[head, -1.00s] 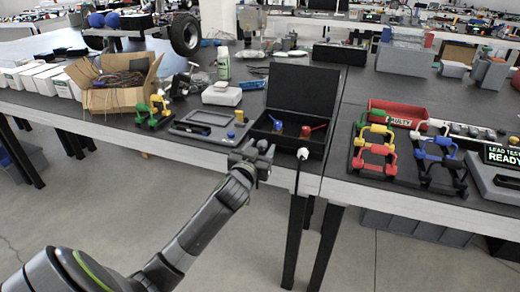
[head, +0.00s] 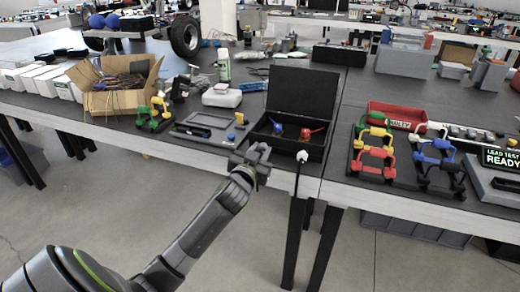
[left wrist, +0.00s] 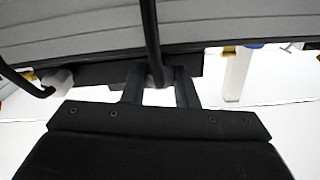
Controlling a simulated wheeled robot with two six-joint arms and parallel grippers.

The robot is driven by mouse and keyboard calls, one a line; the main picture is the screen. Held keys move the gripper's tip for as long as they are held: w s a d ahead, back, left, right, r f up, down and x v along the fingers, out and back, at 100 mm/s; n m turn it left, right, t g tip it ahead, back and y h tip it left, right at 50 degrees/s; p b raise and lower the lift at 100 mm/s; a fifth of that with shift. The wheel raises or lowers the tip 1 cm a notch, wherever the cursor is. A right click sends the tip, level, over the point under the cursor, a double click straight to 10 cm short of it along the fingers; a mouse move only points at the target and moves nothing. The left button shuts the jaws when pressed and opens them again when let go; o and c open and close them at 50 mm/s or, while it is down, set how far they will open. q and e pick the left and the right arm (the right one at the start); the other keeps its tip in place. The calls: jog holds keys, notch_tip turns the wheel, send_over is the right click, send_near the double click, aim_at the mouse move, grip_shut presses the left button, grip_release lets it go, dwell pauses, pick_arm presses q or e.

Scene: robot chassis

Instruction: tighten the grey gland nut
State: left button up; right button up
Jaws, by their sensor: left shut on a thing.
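The open black box (head: 302,95) stands at the table's front edge with its lid up. My left gripper (head: 258,153) is just in front of the box's near left side, by the table edge. In the left wrist view its two fingers (left wrist: 159,88) close around a dark grey round piece, the gland nut (left wrist: 157,74), below a dark wall. A black cable (left wrist: 150,35) runs from the nut up the picture. In the head view the nut is hidden by the gripper. My right gripper is not in view.
A white-tipped fitting (head: 302,156) sticks out of the box's front to the right of my gripper.

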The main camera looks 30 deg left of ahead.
pick_arm(q)
jog(key=m+p, duration=0.4)
jog(key=m, duration=0.1)
jog(key=shift+r, duration=0.15)
jog(key=m+p, duration=0.2)
jog(key=m, duration=0.2)
jog(key=shift+m+p, duration=1.05)
jog(key=shift+m, duration=0.95)
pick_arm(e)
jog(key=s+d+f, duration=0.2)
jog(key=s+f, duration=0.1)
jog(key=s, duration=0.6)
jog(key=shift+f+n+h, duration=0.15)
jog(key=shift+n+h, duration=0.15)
pick_arm(q)
jog(key=shift+f, duration=0.2)
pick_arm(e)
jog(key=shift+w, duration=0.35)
pick_arm(q)
jog(key=o, duration=1)
jog(key=shift+s, duration=0.1)
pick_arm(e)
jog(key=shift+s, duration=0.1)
pick_arm(q)
jog(key=shift+f, duration=0.1)
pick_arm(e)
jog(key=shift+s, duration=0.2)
